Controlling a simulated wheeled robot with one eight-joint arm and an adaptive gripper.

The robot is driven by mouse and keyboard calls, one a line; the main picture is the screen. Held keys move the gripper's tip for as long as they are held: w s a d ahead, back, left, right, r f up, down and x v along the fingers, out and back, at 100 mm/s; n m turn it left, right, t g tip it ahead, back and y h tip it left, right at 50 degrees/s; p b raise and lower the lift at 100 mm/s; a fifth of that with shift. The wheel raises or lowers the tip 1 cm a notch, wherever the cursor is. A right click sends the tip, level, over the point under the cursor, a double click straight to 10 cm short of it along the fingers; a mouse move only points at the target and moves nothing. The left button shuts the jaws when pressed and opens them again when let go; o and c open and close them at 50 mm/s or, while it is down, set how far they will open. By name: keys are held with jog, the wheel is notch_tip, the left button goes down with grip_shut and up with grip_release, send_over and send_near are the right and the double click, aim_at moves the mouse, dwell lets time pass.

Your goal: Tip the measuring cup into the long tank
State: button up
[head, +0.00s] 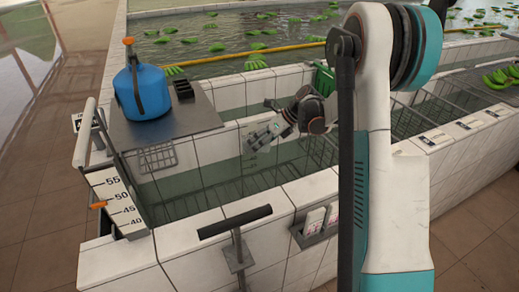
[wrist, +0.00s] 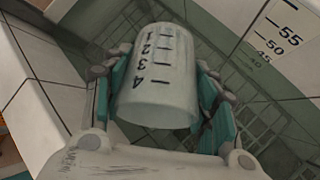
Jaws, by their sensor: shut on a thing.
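The measuring cup (wrist: 158,100) is whitish, with black marks numbered 1 to 4. In the wrist view it lies between the teal fingers of my gripper (wrist: 160,72), which are shut on its sides. The 4 is at the wide end nearer the camera. I cannot see whether anything is inside. In the head view my gripper (head: 264,136) is over the long tank, and the cup is too small there to read its tilt. The long tank (head: 180,230) has white tiled walls and greenish water, with wire racks in it.
A blue jug (head: 142,90) stands on a grey metal shelf (head: 165,125) at the tank's left end. A level scale (head: 119,203) and a black T-handle (head: 235,222) are at the near side. Green bananas float in the pool (head: 225,35) behind.

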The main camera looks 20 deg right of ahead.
jog(key=t+y+b, duration=0.2)
jog(key=shift+r+b, duration=0.25)
jog(key=shift+b, duration=0.15)
jog(key=shift+w+a+r+n+t+y+b, duration=0.15)
jog(key=shift+r+n+t+y+b, duration=0.2)
jog(key=shift+t+y+b, duration=0.25)
jog(key=shift+r, duration=0.1)
dwell(0.7)
